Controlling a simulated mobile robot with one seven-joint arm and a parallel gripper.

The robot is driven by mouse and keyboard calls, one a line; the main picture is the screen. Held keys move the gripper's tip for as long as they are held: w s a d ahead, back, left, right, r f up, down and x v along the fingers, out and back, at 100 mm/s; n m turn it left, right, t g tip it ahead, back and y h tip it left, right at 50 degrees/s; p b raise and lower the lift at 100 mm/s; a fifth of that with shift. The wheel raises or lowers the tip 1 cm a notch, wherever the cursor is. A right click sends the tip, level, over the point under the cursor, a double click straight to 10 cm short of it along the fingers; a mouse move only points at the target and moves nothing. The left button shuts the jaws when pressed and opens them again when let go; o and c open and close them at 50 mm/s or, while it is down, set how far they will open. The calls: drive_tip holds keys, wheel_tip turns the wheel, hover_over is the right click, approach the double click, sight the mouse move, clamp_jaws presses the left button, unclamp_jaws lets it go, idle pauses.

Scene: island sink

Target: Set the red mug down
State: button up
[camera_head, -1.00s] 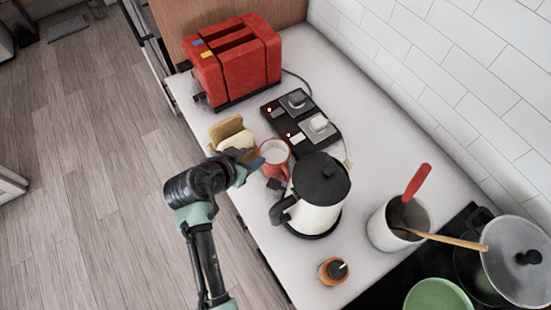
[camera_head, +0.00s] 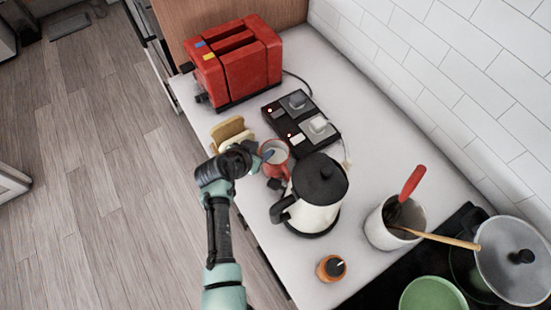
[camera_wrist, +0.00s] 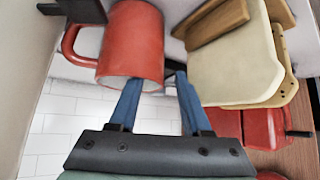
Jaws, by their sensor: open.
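The red mug (camera_head: 274,170) stands upright on the white counter, left of the kettle. My gripper (camera_head: 262,156) is at the mug's left side, and a blue finger shows at its rim. In the wrist view the mug (camera_wrist: 140,40) is at upper left, its mouth toward my gripper (camera_wrist: 156,84) and its handle on the left. The two blue fingers are apart. The left fingertip overlaps the mug's rim; the right one is beside its wall. I cannot tell whether either finger touches it.
A cream kettle (camera_head: 316,212) is just right of the mug. A black switch panel (camera_head: 298,120) and red toaster (camera_head: 238,62) are farther back.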

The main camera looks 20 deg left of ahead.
drive_tip(key=shift+c, duration=0.2)
clamp_jaws()
idle(1.3)
